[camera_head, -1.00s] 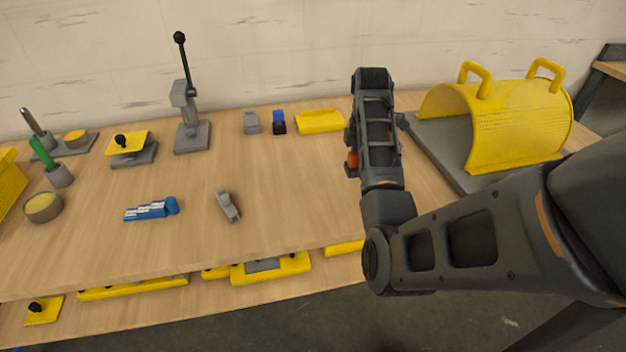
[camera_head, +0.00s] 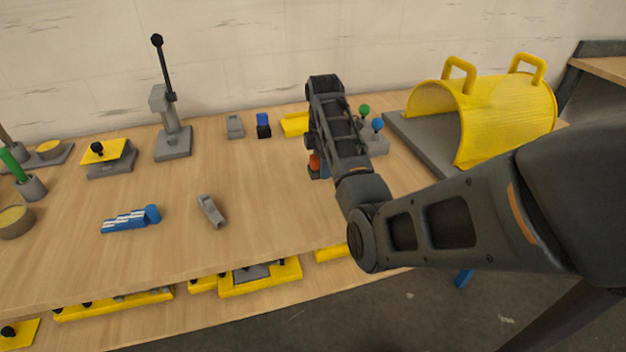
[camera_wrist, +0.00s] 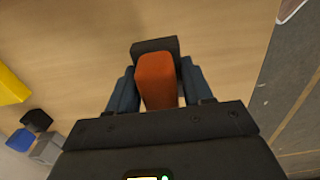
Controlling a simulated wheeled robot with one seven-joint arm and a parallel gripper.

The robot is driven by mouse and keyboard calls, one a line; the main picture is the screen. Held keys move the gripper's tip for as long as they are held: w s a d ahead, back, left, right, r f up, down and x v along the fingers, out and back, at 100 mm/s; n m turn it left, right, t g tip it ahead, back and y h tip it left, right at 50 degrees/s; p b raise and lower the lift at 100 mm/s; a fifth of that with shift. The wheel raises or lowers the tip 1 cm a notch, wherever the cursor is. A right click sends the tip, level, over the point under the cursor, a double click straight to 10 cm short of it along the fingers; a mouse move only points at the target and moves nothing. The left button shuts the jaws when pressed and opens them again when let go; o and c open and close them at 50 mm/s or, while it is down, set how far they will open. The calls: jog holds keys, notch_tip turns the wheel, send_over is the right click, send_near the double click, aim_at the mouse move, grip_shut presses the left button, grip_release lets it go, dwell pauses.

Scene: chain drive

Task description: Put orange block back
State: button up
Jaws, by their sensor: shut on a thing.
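The orange block (camera_wrist: 156,78) sits between the two blue-padded fingers of my gripper (camera_wrist: 156,92) in the wrist view. My gripper is shut on it. A dark piece (camera_wrist: 150,45) shows just beyond the block; I cannot tell whether it is joined to it. In the head view only a small part of the orange block (camera_head: 314,160) shows beside my arm, with a fingertip (camera_head: 325,171) by it. They are over the right part of the wooden table (camera_head: 265,205). The height above the table is hard to tell.
A grey base with a green knob (camera_head: 364,109) and a blue knob (camera_head: 377,124) stands partly behind my arm. A yellow guard (camera_head: 505,115) is to the right. A yellow block (camera_head: 295,124) is behind. A blue part (camera_head: 131,218) and a grey part (camera_head: 211,210) lie left, with bare table between.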

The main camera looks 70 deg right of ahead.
aim_at(313, 186)
jog(key=w, duration=0.1)
jog(key=w+f, duration=0.1)
jog(key=shift+w+f, duration=0.3)
jog(key=shift+f, duration=2)
jog(key=shift+f, duration=0.15)
jog(key=o, duration=1.1)
notch_tip(313, 186, up, 12)
jog(key=shift+r+p, duration=0.2)
jog(key=shift+p, duration=0.15)
